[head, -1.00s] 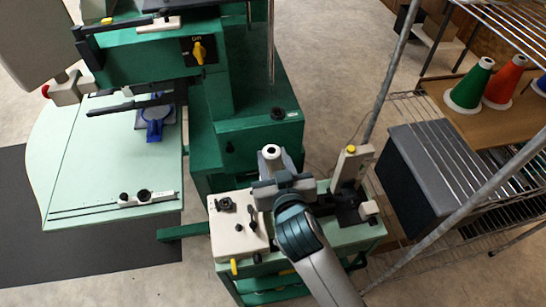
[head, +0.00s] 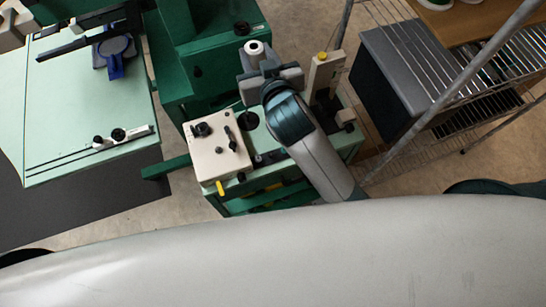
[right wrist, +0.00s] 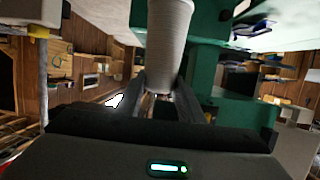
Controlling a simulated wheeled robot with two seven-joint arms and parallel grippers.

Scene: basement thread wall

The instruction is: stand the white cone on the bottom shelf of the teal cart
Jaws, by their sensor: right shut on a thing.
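The white cone (head: 254,52) is held in my right gripper (head: 262,72), above the back edge of the teal cart (head: 349,152) in the head view. The cart's top carries a cream box with knobs (head: 222,150) and a cream upright post. Its lower shelf shows only in part under the front edge, and its inside is mostly hidden. My left gripper is not in view.
A green machine (head: 215,55) stands behind the cart, with a pale green table (head: 80,110) at left. A wire rack (head: 480,95) with a grey box (head: 405,75) stands at right. Bare floor (head: 130,215) shows left of the cart.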

